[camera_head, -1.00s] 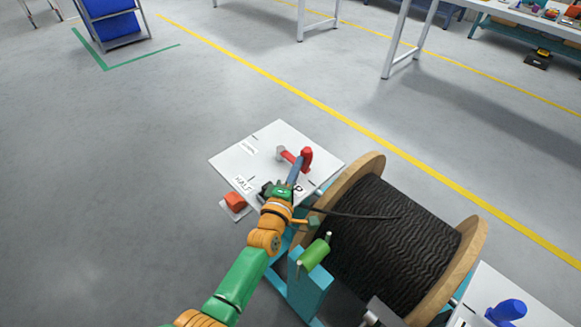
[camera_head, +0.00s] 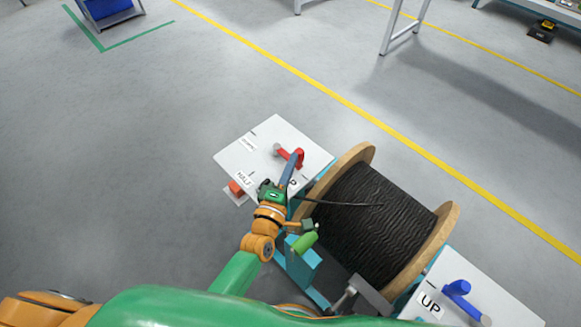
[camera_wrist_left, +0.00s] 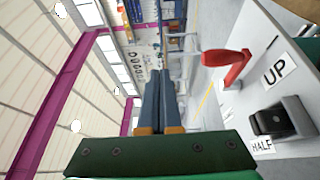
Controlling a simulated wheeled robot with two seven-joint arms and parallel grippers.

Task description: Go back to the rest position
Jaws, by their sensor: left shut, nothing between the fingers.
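My left gripper (camera_head: 293,156) is shut and empty, reaching over the white panel (camera_head: 240,140) beside the cable reel. Its fingers also show closed together in the left wrist view (camera_wrist_left: 164,85). A red lever (camera_head: 298,160) on a grey pivot stands by the fingertips in the head view, partly overlapped by them. In the left wrist view the red lever (camera_wrist_left: 228,62) is to the right of the fingers with a visible gap. The panel (camera_wrist_left: 292,95) carries UP and HALF labels and a dark switch (camera_wrist_left: 280,118). My right gripper is not in view.
The wooden reel (camera_head: 432,240) of black cable (camera_head: 365,225) stands right of my left arm, with a green handle (camera_head: 306,241) on its teal stand (camera_head: 300,265). A second panel (camera_head: 490,300) has a blue lever (camera_head: 458,288). Open floor lies to the left.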

